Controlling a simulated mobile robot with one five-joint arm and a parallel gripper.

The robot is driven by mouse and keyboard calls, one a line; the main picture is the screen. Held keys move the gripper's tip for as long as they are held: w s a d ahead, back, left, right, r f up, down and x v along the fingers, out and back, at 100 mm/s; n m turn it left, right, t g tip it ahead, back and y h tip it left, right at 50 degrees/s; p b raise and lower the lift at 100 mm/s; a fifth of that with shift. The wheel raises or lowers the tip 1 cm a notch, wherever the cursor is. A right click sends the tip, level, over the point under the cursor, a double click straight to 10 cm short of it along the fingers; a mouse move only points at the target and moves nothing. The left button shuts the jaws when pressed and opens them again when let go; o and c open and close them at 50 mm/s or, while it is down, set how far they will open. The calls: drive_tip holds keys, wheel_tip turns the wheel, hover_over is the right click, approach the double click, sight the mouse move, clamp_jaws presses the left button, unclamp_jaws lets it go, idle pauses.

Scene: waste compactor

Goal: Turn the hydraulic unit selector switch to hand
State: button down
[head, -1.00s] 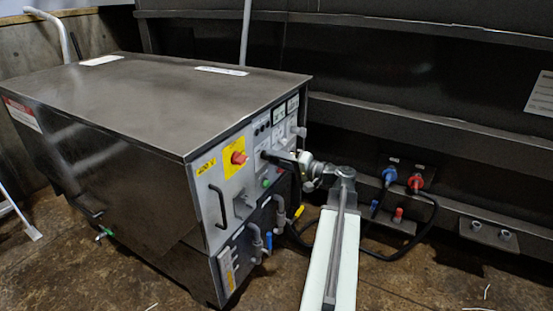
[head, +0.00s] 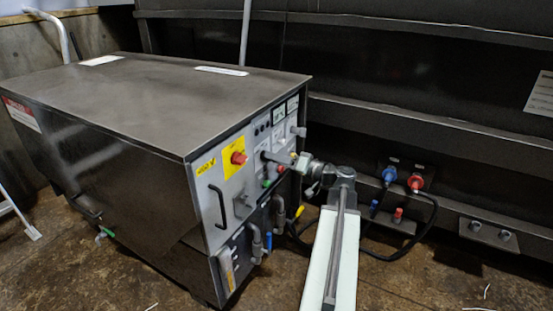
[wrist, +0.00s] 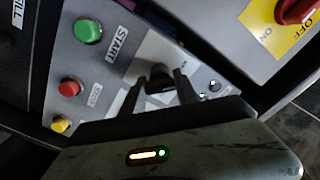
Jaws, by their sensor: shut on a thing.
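The hydraulic unit is a dark metal cabinet (head: 110,150) with a grey control panel (head: 212,210) on its right end. My gripper (head: 266,156) reaches the panel from the right. In the wrist view, the two dark fingers of my gripper (wrist: 160,90) are shut on the black selector switch (wrist: 159,83). The fingers and the gripper body hide much of the switch and its labels, so I cannot read which position it points to. The green START button (wrist: 88,30) and a red button (wrist: 70,87) are on the same panel beside it.
A red rotary switch on a yellow plate (head: 239,158) sits left of my gripper. A black handle (head: 217,205) juts from the panel. Blue (head: 389,175) and red (head: 416,182) hose couplings are on the wall to the right. Open floor lies in front.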

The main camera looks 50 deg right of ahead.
drive_tip(key=c, duration=0.9)
unclamp_jaws()
drive_tip(key=v, duration=0.7)
drive_tip(key=shift+s+d, duration=0.1)
drive_tip(key=shift+s, duration=0.3)
drive_tip(key=shift+s+f, duration=0.1)
